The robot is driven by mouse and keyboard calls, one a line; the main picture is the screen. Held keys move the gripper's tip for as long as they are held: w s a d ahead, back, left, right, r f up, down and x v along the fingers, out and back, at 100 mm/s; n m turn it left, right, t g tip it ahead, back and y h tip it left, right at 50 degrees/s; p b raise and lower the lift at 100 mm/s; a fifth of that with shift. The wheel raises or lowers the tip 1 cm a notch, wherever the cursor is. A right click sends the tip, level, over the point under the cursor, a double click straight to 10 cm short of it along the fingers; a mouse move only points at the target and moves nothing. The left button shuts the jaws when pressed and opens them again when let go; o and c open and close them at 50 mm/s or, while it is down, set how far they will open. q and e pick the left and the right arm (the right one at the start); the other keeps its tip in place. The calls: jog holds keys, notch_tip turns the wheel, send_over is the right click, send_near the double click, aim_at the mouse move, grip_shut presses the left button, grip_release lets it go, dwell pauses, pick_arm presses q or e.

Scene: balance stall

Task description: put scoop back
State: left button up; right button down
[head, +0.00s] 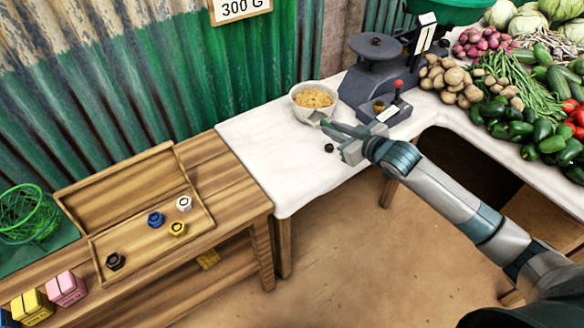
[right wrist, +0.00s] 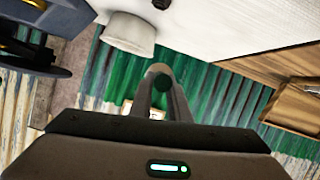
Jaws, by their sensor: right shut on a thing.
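My right gripper (head: 343,140) is over the white-topped table, just right of a white bowl (head: 298,101) of yellowish grain (head: 313,98). It is shut on a slim green thing, which looks like the scoop (head: 326,124). Its tip is near the bowl's lower right rim; I cannot tell whether it touches. In the right wrist view the gripper's fingers (right wrist: 162,105) are close together, with a round dark green end of the scoop (right wrist: 163,82) between them. The bowl (right wrist: 130,36) shows above them. Most of the scoop is hidden. My left gripper is not in view.
A grey scale (head: 376,80) stands behind my right gripper, with vegetables (head: 490,90) to the right. A small black piece (head: 329,148) lies on the white cloth. A wooden tray (head: 130,200) with several coloured weights and a green wire basket (head: 27,214) are at left.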

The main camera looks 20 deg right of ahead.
jog(key=shift+w+d+r, duration=0.15)
jog(key=shift+w+d, duration=0.15)
jog(key=shift+d, duration=0.15)
jog(key=shift+s+a+f, duration=0.2)
jog(key=shift+a, duration=0.1)
jog(key=s+a+f, duration=0.2)
jog(key=a, duration=0.1)
jog(key=s+a+f+p, duration=0.1)
jog(key=s+a+f, duration=0.1)
jog(key=s+a+f+p, duration=0.1)
jog(key=a+f, duration=0.1)
jog(key=a, duration=0.1)
jog(key=shift+s+a, duration=0.35)
jog(key=shift+s, duration=0.05)
jog(key=shift+s+a+f, duration=0.15)
jog(key=shift+a+f, duration=0.1)
jog(key=shift+f, duration=0.05)
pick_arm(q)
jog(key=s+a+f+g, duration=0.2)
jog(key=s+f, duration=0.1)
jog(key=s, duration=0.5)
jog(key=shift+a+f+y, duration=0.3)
